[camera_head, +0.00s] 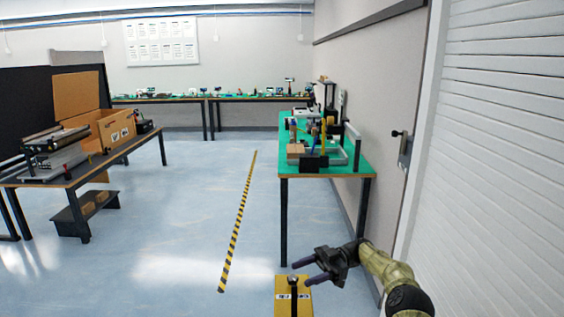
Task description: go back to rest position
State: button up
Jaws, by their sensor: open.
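My gripper (307,273) is in the lower right of the head view, at the end of my yellowish arm. Its two dark fingers point left and stand apart, with nothing between them. It is in front of the near end of the green-topped workbench (327,168) and lower than its top in the picture. A yellow block-like thing (293,306) with a dark upright part shows just below the fingers at the bottom edge; its lower part is cut off.
A dark table (75,171) with a conveyor-like device (57,150) and cardboard boxes (112,128) stands at left. More benches (258,98) line the back wall. A black-yellow floor stripe (238,220) crosses open blue floor. A white shutter (500,150) closes the right side.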

jog(key=w+a+r+m+t, duration=0.3)
jog(key=a+r+m+t, duration=0.2)
jog(key=a+r+t, duration=0.25)
jog(key=w+a+r+m+t, duration=0.4)
jog(key=a+r+t, duration=0.2)
jog(key=t, duration=0.2)
jog(key=s+d+f+m+t+h, duration=0.1)
jog(key=s+d+f+m+h, duration=0.3)
jog(key=s+d+m+h, duration=0.3)
jog(key=s+d+f+m+t+h, duration=0.1)
jog(key=s+d+f+m+h, duration=0.35)
jog(key=s+d+h, duration=0.35)
jog(key=s+d+f+m+g+h, duration=0.1)
jog(key=s+d+f+m+g, duration=0.15)
jog(key=s, duration=0.85)
jog(key=s+d+f+m+g, duration=0.1)
jog(key=s+d+f+g, duration=0.25)
jog(key=s, duration=0.75)
notch_tip(320, 180, down, 10)
jog(key=b, duration=1)
notch_tip(320, 180, up, 22)
jog(key=p, duration=2.1)
jog(key=shift+w+d, duration=0.35)
